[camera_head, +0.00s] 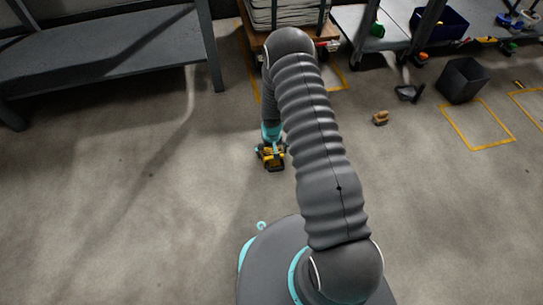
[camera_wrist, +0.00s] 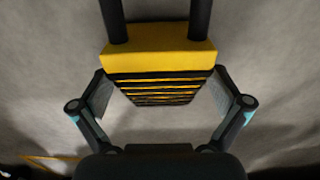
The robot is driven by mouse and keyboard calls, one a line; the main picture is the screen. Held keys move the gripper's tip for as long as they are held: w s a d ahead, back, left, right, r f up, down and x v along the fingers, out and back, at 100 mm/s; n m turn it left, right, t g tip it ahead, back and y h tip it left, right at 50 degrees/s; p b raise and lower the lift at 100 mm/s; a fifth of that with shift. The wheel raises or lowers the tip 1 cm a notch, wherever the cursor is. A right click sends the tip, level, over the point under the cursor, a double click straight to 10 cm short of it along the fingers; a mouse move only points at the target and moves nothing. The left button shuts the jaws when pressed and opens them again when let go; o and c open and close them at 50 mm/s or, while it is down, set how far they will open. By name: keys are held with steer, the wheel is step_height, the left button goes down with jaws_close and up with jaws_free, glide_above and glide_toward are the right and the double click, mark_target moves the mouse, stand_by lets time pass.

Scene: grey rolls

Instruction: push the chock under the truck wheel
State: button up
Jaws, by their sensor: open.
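The yellow-and-black chock (camera_wrist: 158,60) is close in front of my gripper (camera_wrist: 160,92) in the wrist view. It has a plain yellow band and a ribbed black-and-yellow face, with two dark bars running up from it. My gripper is open, with one finger on each side of the ribbed part; contact is not clear. In the head view the chock (camera_head: 274,164) is on the floor just below my gripper (camera_head: 270,150). The truck (camera_head: 262,38), with a wooden deck and a grey stack, stands behind my arm at the top. Its wheel is not clearly visible.
A grey bench (camera_head: 110,45) stands at upper left. A dark bin (camera_head: 462,80), a small tan block (camera_head: 381,118) and a dark scoop-like item (camera_head: 408,93) are on the floor at right. A shelf unit (camera_head: 392,30) is beyond. The floor at left is clear.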

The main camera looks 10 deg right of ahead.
steer(key=c, duration=1.4)
steer(key=shift+r, duration=0.15)
